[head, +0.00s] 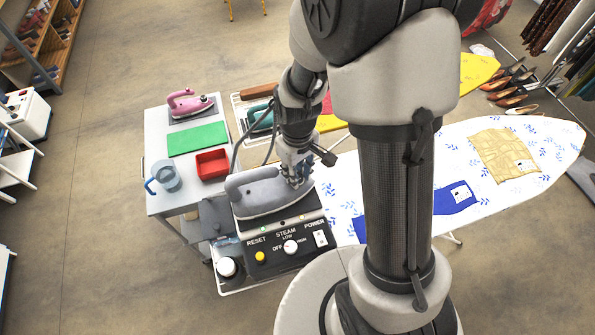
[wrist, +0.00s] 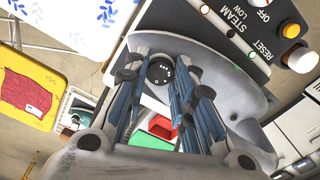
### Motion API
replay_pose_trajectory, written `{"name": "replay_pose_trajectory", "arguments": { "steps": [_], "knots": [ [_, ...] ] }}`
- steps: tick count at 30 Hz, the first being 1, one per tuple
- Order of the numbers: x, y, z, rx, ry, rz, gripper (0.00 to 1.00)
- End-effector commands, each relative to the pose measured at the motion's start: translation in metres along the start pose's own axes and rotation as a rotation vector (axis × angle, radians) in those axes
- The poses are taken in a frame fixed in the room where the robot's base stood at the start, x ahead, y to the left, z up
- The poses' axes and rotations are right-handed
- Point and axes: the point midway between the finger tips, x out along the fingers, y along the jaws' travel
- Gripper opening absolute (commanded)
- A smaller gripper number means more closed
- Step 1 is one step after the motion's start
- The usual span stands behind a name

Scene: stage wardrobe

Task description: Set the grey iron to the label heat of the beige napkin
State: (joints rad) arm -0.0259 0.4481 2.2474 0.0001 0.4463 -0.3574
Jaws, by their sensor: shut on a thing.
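The grey iron (head: 262,197) rests on the black control station at the front of the cart; it also shows in the wrist view (wrist: 243,97). Its black heat dial with white dots (wrist: 160,71) sits between the fingers of my gripper (wrist: 170,88). In the head view my gripper (head: 297,178) reaches down onto the iron's right end, shut on the dial and hiding it there. The dots are too small to read the setting. The beige napkin (head: 498,147) lies on the white ironing board, with a white label (head: 525,166) too small to read.
The control panel (head: 285,240) has a yellow reset button, a steam knob and a power switch. A pink iron (head: 187,103), green mat (head: 197,138), red tray (head: 213,164) and jug (head: 166,177) stand on the cart. A blue cloth (head: 455,198) lies on the board.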

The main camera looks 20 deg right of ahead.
Motion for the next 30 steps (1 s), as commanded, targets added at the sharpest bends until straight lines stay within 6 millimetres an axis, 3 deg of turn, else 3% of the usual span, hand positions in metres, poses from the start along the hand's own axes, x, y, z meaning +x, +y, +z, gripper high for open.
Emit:
{"name": "replay_pose_trajectory", "arguments": {
  "steps": [15,30],
  "knots": [
    [0.0,0.0005,-0.0007,0.466,0.003,0.0,0.0],
    [-0.0003,0.0005,-0.0004,0.692,0.001,0.0,0.0]
  ]
}}
